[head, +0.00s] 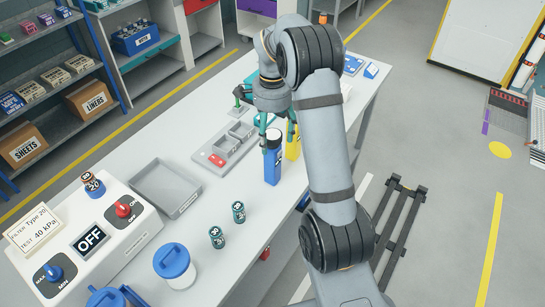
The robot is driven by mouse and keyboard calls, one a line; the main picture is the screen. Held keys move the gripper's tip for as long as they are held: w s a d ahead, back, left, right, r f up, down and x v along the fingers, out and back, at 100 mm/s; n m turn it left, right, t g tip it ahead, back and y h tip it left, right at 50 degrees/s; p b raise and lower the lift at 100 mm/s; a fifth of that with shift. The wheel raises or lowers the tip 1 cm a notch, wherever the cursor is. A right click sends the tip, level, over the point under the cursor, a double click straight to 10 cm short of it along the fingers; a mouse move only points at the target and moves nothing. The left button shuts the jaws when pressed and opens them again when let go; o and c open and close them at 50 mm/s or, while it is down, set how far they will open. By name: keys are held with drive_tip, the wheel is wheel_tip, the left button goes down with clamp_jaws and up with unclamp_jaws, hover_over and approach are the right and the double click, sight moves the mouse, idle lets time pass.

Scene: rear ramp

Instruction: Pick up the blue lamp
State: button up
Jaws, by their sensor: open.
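The blue lamp (273,168) looks like an upright blue block with a dark and white top. It stands on the white workbench (225,185) near its right edge. My gripper (278,132) has teal fingers and is open, pointing down at the top of the blue lamp. One finger shows at the lamp's upper left and the other to its upper right. I cannot tell whether either touches it. A similar yellow block (292,147) stands just behind and to the right, partly hidden by my arm.
A grey tray (222,150) with compartments and a shallow grey bin (165,188) lie left of the lamp. Two small dark green cylinders (238,212) (217,237) and a blue-lidded container (174,263) stand nearer. A control box (90,235) is at the lower left.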

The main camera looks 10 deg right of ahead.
drive_tip(key=c, duration=0.3)
clamp_jaws()
idle(0.7)
